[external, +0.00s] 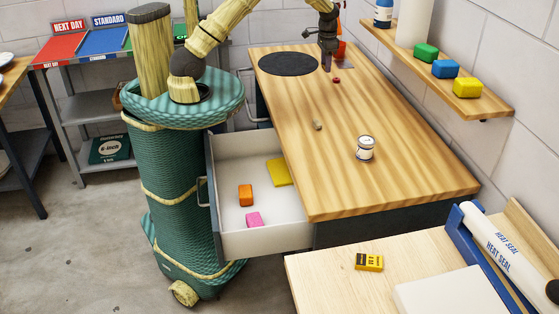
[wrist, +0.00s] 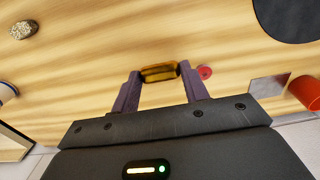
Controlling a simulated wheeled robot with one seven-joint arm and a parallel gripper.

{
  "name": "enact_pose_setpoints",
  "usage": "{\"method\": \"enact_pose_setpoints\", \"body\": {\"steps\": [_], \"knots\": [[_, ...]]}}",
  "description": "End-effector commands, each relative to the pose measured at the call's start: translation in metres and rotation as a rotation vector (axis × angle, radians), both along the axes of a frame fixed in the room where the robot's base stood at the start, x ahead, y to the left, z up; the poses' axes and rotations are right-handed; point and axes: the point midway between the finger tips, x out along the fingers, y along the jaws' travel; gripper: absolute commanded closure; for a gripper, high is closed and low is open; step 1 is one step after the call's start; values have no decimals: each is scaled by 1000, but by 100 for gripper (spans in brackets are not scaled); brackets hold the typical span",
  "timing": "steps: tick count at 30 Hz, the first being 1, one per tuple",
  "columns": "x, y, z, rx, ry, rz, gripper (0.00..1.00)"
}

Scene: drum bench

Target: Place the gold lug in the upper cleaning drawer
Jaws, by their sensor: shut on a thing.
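The gold lug (wrist: 159,74) is a small amber-gold piece between my two dark fingers in the wrist view. My gripper (wrist: 159,71) is shut on it, over the wooden bench top. In the external view my gripper (external: 326,62) points down at the far end of the bench; the lug cannot be made out there. An open white drawer (external: 290,237) sticks out from the bench's near left side. It holds a yellow sponge-like piece (external: 279,172), an orange block (external: 245,195) and a pink block (external: 254,219). Whether it is the upper cleaning drawer cannot be told.
On the bench top are a black disc (external: 288,63), a small red piece (external: 336,80), a cork-like piece (external: 317,124) and a white can (external: 365,148). A red cup (wrist: 306,92) stands to the right in the wrist view. A wall shelf (external: 440,75) runs along the right.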

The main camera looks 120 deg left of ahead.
Motion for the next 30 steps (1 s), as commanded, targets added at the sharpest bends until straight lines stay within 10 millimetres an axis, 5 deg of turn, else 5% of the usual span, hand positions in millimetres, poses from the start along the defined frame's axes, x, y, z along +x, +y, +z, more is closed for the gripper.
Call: {"method": "enact_pose_setpoints", "body": {"steps": [11,16,23,30], "knots": [[2,-1,-1,0,0,-4,78],[24,-19,-7,-5,-1,-50,78],[81,-82,-31,-9,-1,-190,78],[126,-171,-56,-6,1,-359,78]]}}
